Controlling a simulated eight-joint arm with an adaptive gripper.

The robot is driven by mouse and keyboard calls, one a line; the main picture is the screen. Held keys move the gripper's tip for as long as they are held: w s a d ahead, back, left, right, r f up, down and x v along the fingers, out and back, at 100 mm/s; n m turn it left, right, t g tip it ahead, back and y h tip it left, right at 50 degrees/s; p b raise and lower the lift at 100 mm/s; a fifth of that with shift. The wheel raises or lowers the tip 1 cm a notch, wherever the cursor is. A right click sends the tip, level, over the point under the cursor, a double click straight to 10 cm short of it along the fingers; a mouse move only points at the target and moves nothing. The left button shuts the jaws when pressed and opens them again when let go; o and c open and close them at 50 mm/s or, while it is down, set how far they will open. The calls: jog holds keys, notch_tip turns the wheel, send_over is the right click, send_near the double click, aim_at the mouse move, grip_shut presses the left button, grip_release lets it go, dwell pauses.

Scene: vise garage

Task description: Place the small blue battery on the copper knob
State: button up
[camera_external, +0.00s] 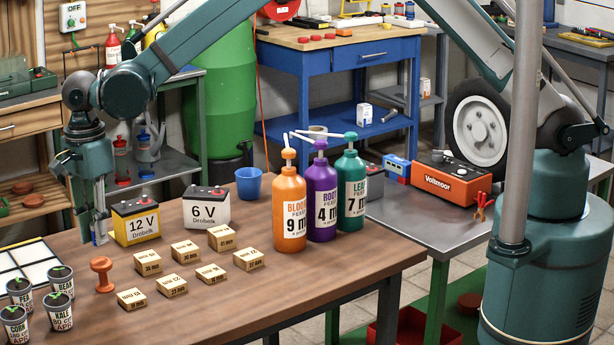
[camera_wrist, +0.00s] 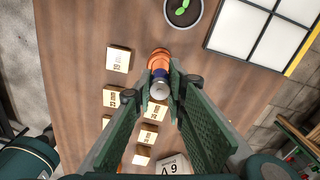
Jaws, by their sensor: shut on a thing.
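My gripper (camera_external: 98,236) is shut on the small blue battery (camera_external: 101,230) and points down over the left part of the wooden table. In the wrist view, the battery (camera_wrist: 160,76) sits between the fingertips of my gripper (camera_wrist: 160,88), with a silver end and a blue body. The copper knob (camera_external: 102,274) stands upright on the table. In the external view it shows just below the battery, with a gap between them. In the wrist view the knob (camera_wrist: 158,56) shows just beyond the battery, which partly hides it.
Several wooden blocks (camera_external: 186,251) lie right of the knob. Several seedling cups (camera_external: 59,305) and a white-panelled tray (camera_external: 30,255) are at the left. A yellow 12 V battery (camera_external: 136,222), a white 6 V battery (camera_external: 207,208) and a blue cup (camera_external: 249,184) stand behind. Tall bottles (camera_external: 288,215) stand at right.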

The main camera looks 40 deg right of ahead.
jog(key=shift+f, duration=1.85)
jog(key=shift+f, duration=0.2)
jog(key=o, duration=0.9)
jog(key=shift+r, duration=0.15)
notch_tip(320, 180, up, 12)
jog(key=shift+w+r, duration=0.1)
